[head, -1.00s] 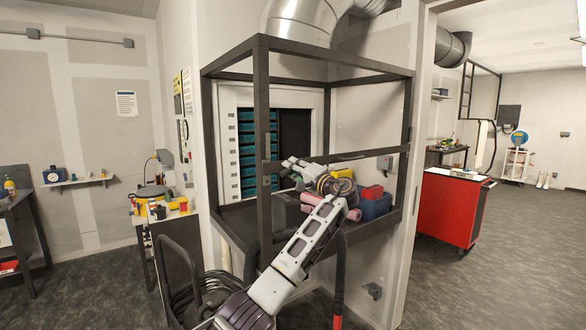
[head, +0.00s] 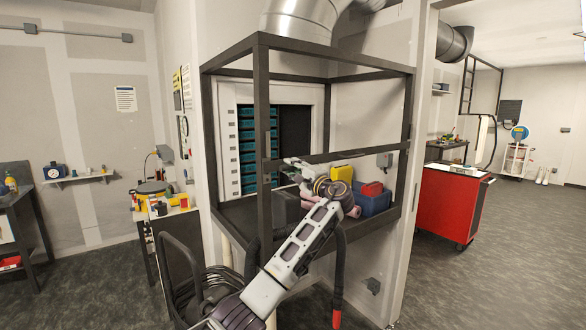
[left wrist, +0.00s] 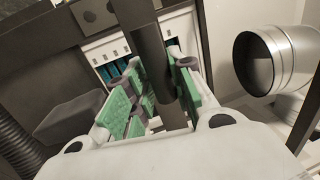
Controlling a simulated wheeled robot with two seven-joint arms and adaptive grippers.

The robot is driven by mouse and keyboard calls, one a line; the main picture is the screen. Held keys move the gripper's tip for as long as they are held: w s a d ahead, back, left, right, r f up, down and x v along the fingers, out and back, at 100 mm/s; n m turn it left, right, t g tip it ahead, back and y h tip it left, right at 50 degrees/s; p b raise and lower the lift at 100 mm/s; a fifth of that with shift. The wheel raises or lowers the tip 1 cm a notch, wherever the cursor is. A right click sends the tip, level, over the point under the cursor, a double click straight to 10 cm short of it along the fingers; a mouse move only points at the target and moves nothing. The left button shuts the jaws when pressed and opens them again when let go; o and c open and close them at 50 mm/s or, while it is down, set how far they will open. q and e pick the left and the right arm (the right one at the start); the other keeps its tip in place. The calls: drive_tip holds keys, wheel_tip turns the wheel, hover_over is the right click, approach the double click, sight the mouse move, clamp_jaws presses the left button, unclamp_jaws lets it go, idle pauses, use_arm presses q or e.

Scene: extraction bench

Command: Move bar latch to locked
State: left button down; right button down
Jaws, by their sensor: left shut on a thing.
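The dark bar latch (head: 350,154) crosses the front of the black frame at about mid-height, close to level. My left arm reaches up to it from below. My left gripper (head: 291,166) is at the bar's left part, near the front post. In the left wrist view the dark bar (left wrist: 148,45) passes between the green-padded fingers of my left gripper (left wrist: 160,92), which is shut on it. The fingers hide part of the bar. I cannot make out how the bar's left end meets the post. My right gripper is out of view.
The black frame (head: 262,120) stands around a shelf. A blue bin (head: 374,203), a yellow item (head: 341,173) and a dark box (head: 286,208) sit behind my arm. A silver duct (head: 300,20) is above. A red cart (head: 450,205) stands at right, with open floor around it.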

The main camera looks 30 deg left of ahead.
use_arm(q)
drive_tip(key=shift+r, duration=0.35)
drive_tip(key=c, duration=1.3)
unclamp_jaws()
drive_tip(key=shift+c, duration=0.2)
drive_tip(key=shift+o, duration=0.3)
drive_tip(key=shift+d+f, duration=0.1)
drive_tip(key=shift+f, duration=0.05)
drive_tip(key=shift+f, duration=0.1)
drive_tip(key=v, duration=1.2)
